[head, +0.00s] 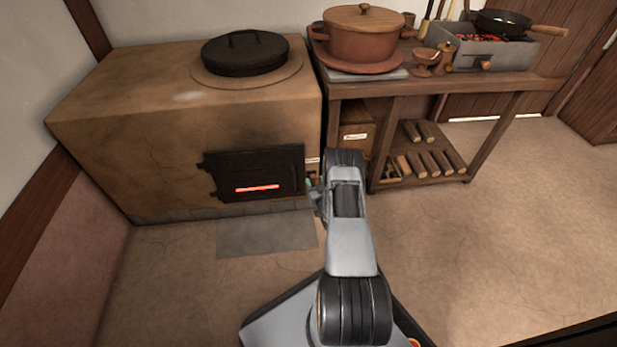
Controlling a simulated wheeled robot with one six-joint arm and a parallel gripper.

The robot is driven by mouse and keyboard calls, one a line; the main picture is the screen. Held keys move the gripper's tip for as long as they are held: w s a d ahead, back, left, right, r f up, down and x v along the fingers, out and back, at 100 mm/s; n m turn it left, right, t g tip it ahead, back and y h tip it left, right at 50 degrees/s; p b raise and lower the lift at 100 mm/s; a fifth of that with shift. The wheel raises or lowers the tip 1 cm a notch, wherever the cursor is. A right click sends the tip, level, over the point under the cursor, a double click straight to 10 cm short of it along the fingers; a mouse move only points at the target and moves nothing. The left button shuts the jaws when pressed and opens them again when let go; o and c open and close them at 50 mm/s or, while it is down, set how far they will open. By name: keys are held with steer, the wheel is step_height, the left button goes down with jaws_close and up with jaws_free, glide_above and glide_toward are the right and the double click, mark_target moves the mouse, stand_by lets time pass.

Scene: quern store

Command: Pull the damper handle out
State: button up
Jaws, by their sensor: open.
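The clay stove (160,130) stands at the left with a dark iron fire door (255,172) and a glowing red slot in it. A small pale label (313,161) is on the stove front just right of the door. I cannot make out the damper handle for certain; the stove front near the label is partly hidden by my arm. My gripper (314,195) is open, close to the stove's front right corner, mostly hidden by my own wrist. A small greenish bit shows beside it, too small to identify. I see no hold on anything.
A black lid (245,54) lies on the stove top. A wooden table (430,90) at the right bears a clay pot (362,40) and a grey brazier (480,55) with a pan (503,22). Logs (425,162) lie on its lower shelf. A grey floor slab (265,240) fronts the stove; floor at right is clear.

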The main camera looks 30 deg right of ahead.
steer(key=shift+x, duration=0.95)
steer(key=shift+w+a, duration=0.1)
jaws_close()
